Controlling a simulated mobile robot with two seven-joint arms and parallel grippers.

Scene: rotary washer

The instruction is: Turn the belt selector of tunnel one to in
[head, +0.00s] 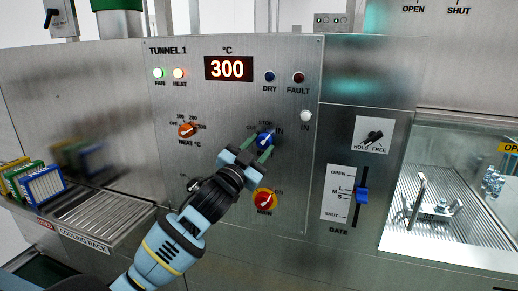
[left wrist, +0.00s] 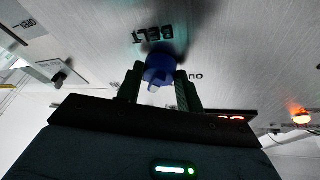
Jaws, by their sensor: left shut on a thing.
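The belt selector is a blue knob (head: 266,139) on the steel panel of tunnel one (head: 225,110), with "IN" printed at its right. My left gripper (head: 262,147) reaches up from the lower left and is shut on the knob. In the left wrist view, the blue knob (left wrist: 160,66) sits between the two dark green fingers, near an upside-down "BELT" label. A pale pointer mark shows on the knob's lower side there, roughly toward the panel's top. The fingers partly hide the other position labels. My right gripper is not in view.
The red main knob (head: 264,200) is just below the gripper, and the orange heat knob (head: 187,130) is to its left. A blue gate slider (head: 362,195) and a hold/free switch (head: 374,138) are at the right. A cooling rack (head: 105,215) is at lower left.

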